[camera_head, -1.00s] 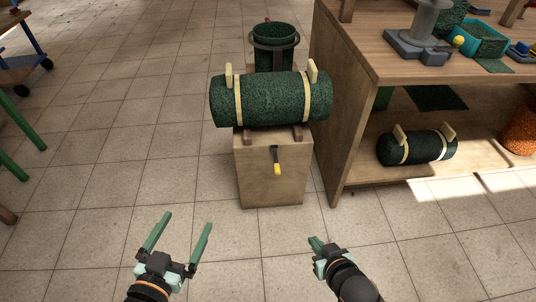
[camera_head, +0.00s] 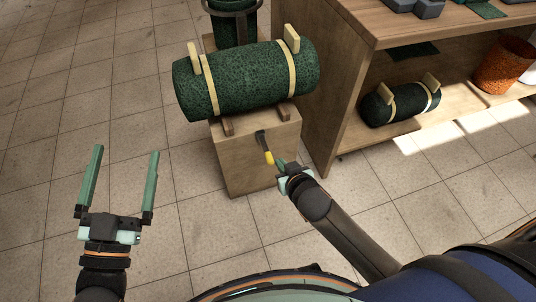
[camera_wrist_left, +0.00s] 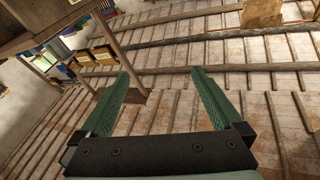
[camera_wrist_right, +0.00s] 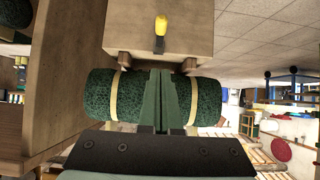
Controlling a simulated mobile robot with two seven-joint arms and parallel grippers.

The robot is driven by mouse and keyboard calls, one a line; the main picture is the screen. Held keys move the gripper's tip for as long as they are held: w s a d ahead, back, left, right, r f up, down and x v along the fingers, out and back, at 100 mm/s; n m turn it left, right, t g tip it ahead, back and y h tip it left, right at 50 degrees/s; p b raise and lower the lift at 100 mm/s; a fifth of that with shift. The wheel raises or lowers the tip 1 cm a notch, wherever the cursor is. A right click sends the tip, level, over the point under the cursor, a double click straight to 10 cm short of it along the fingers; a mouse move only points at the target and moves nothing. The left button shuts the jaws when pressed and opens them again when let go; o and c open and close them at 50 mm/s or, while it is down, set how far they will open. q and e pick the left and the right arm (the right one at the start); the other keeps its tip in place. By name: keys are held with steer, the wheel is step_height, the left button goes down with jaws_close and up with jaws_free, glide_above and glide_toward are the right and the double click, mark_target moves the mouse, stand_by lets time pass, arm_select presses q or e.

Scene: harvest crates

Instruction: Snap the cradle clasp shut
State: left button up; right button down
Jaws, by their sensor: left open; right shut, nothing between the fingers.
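The clasp is a dark lever with a yellow tip (camera_head: 268,158) on the front of a wooden cradle box (camera_head: 238,165); it hangs downward. A green speckled roll (camera_head: 262,83) with two cream straps lies on top of the cradle. My right gripper (camera_head: 281,164) is shut and empty, its fingertips close beside the yellow tip; contact cannot be told. In the right wrist view, the yellow tip (camera_wrist_right: 160,25) is above the shut fingers (camera_wrist_right: 161,73), with a gap between them in the picture. My left gripper (camera_head: 126,150) is open and empty over the floor at the left.
A wooden shelf unit (camera_head: 350,95) stands right of the cradle, with a smaller green roll (camera_head: 401,101) and an orange container (camera_head: 501,65) on its lower board. A green cylinder (camera_head: 233,27) stands behind the roll. The tiled floor at left is clear.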

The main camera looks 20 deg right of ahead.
mark_target(268, 155)
steer(key=b+x, duration=0.2)
steer(key=x, duration=0.2)
steer(key=s+f+b+x, duration=0.1)
steer(key=b+x, duration=0.1)
steer(key=x, duration=0.2)
steer(key=f+b+x, duration=0.1)
steer(key=b+x, duration=0.1)
steer(key=x, duration=0.2)
steer(key=shift+s+f, duration=0.25)
arm_select(q)
steer(key=s+d+r+m+t+h, duration=0.1)
steer(key=s+r+m+t+h, duration=0.1)
steer(key=s+r+m+h, duration=0.4)
step_height(268, 155, up, 2)
steer(key=h, duration=0.2)
steer(key=shift+s+d+r+h, duration=0.2)
steer(key=shift+s+d+h, duration=0.1)
steer(key=shift+s+d, duration=0.1)
steer(key=shift+a, duration=0.15)
arm_select(e)
steer(key=shift+d, duration=0.1)
steer(key=shift+s+d+f, duration=0.1)
steer(key=shift+f, duration=0.15)
steer(key=shift+t, duration=0.3)
arm_select(q)
steer(key=shift+a+f+b, duration=0.25)
steer(key=shift+a+b, duration=0.05)
steer(key=shift+a, duration=0.45)
